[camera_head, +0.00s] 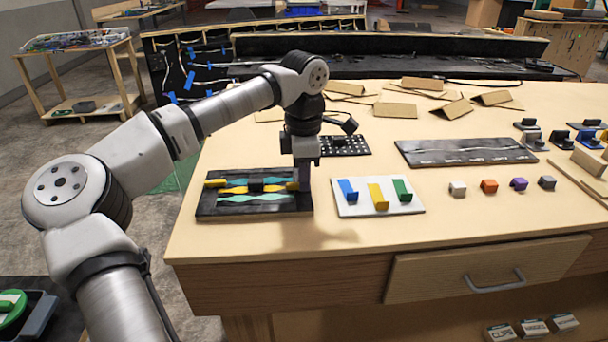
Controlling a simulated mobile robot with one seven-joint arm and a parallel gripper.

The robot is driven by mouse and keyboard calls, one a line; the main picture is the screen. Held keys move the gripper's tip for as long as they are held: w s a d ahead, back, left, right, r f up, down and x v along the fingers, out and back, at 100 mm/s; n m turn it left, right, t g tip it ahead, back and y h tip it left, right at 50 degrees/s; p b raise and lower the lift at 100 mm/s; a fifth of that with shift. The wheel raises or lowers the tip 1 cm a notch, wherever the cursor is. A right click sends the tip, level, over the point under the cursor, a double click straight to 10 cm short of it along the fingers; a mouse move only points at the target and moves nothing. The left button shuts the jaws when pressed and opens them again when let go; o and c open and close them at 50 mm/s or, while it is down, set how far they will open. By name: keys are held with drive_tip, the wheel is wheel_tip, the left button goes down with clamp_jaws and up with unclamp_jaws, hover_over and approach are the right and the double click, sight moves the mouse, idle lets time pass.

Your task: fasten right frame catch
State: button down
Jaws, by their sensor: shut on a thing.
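The black frame (222,208) lies flat on the near left part of the table, with wavy teal and yellow strips across it and a dark block at its middle. A yellow catch (215,183) shows at its left side. My gripper (303,184) points straight down at the frame's right side and is shut on the right frame catch there. The fingers and arm cover nearly all of that catch, so its position cannot be made out.
A white board (410,207) with blue, yellow and green pieces stands close to the right of my gripper. A black perforated plate (350,146) lies behind. A long dark panel (465,151) and several small coloured blocks are farther right. Bare table lies in front.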

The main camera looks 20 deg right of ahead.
drive_tip(key=c, duration=1.5)
unclamp_jaws()
drive_tip(key=shift+o, duration=0.2)
drive_tip(key=shift+r, duration=0.1)
wheel_tip(320, 180, up, 14)
drive_tip(key=shift+b, duration=0.35)
